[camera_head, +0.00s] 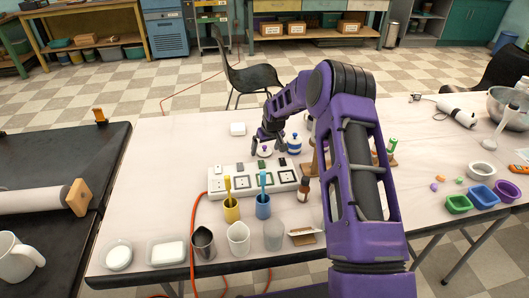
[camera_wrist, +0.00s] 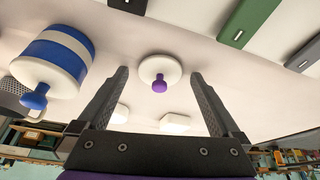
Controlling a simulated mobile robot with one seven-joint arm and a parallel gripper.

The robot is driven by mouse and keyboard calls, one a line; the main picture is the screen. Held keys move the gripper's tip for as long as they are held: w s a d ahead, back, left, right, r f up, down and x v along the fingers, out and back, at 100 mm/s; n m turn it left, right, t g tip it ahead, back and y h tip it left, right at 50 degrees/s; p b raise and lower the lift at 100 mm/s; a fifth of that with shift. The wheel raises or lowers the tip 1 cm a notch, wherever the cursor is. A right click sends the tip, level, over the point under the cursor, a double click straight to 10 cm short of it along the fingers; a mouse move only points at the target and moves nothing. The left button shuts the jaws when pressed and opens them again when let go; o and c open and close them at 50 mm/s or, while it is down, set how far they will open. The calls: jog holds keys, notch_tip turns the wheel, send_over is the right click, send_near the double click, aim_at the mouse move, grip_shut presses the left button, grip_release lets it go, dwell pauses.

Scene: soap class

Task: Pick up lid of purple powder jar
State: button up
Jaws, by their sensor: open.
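A round white lid with a purple knob (camera_wrist: 160,72) shows in the wrist view, between and beyond my fingertips and apart from them. In the head view the white lid (camera_head: 265,152) sits on the table just below my gripper (camera_head: 269,138). I cannot tell whether a jar body stands under it. In the wrist view my gripper (camera_wrist: 160,88) is open and empty, its knob-side gap facing the lid. A blue-and-white striped jar with a blue knob (camera_wrist: 55,60) stands at the left; it is also in the head view (camera_head: 294,144), right of the lid.
A white block strip (camera_head: 283,186) with several dark and green pieces lies in front of the lid. Yellow (camera_head: 231,211) and blue (camera_head: 263,208) cups and a brown bottle (camera_head: 304,191) stand nearby. A white box (camera_head: 238,129) lies behind left.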

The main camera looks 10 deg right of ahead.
jog(key=shift+c, duration=0.3)
jog(key=c, duration=1.3)
jog(key=shift+o, duration=0.2)
jog(key=shift+r, duration=0.1)
